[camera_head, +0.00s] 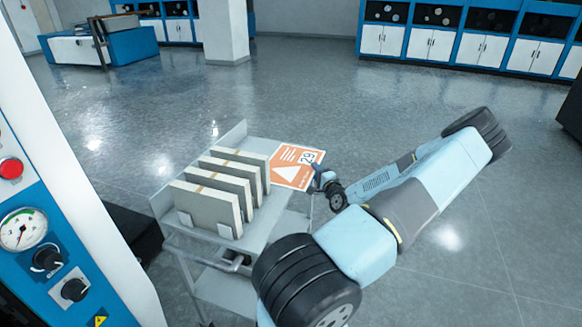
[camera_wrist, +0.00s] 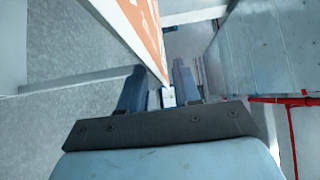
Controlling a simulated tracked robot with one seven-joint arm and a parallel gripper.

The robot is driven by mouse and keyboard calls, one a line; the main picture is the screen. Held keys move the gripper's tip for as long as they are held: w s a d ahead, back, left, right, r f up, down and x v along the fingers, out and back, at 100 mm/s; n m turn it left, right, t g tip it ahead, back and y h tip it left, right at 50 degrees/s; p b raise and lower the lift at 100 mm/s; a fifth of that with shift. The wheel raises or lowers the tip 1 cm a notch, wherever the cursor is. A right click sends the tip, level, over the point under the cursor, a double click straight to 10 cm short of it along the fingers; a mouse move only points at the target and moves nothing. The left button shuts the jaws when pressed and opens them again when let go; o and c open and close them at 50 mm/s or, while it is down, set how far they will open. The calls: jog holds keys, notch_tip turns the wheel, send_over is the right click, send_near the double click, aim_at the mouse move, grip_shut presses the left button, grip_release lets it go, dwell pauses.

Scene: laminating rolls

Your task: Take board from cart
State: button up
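Several grey boards (camera_head: 210,203) stand upright in a row on the grey cart (camera_head: 255,235). A flat orange-and-white panel with a triangle and the number 29 (camera_head: 293,165) shows at the cart's right side. My gripper (camera_head: 318,183) is at the panel's right edge in the head view. In the wrist view, its two fingers (camera_wrist: 160,90) are apart. A pale edge with an orange printed face (camera_wrist: 140,38) slants down from the top into the gap between them. A gap shows beside the right finger. Whether the fingers touch the panel is hard to tell.
A machine panel with a gauge and knobs (camera_head: 45,225) stands close on the left. A white pillar (camera_head: 225,30) and blue-and-white cabinets (camera_head: 480,50) stand at the back. The floor in the middle is clear. In the wrist view, a red pipe (camera_wrist: 290,99) shows at right.

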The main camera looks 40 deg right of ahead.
grip_shut()
dwell(0.5)
